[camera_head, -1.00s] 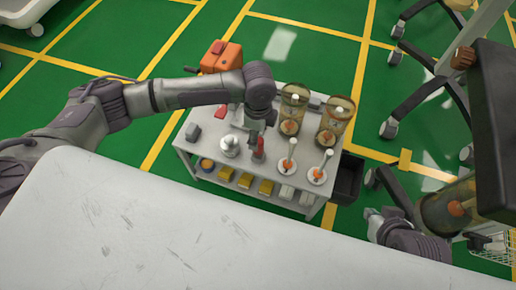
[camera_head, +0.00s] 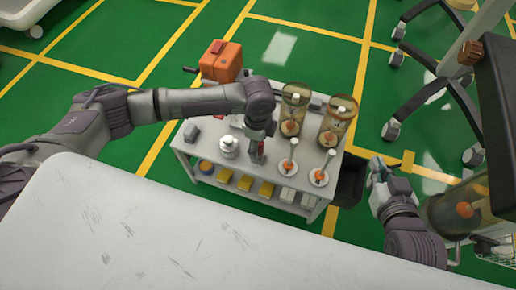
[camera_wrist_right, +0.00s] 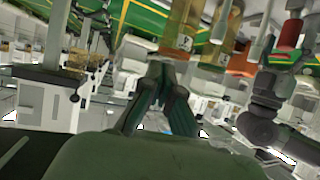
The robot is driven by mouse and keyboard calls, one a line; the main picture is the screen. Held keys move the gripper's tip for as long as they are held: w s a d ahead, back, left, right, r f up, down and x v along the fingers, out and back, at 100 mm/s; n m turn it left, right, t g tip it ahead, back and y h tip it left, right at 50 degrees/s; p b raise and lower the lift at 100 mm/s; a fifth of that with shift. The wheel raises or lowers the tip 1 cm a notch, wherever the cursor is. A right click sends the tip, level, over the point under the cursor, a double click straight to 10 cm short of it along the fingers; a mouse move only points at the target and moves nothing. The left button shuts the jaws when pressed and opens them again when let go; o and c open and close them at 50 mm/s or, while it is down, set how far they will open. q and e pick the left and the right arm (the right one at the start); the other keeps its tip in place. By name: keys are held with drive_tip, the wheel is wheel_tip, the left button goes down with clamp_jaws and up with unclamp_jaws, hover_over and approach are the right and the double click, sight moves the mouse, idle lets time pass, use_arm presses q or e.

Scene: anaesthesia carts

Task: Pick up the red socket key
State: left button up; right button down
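The red socket key (camera_head: 253,147) shows as a small red upright piece near the front middle of the white cart's top. My left gripper (camera_head: 257,155) points down right at it and covers most of it. Whether its fingers are open or touch the key is hidden. My right gripper (camera_head: 377,168) is held over the floor to the right of the cart, away from the key. In the right wrist view its two dark fingers (camera_wrist_right: 160,70) come together at the tips with nothing seen between them.
The white cart (camera_head: 210,160) also holds two amber jars (camera_head: 292,112), two white stands with orange parts (camera_head: 288,168) and a white knobbed object (camera_head: 228,147). A white surface (camera_head: 150,230) fills the foreground. A wheeled base (camera_head: 440,88) stands right.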

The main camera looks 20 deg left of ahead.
use_arm(q)
clamp_jaws()
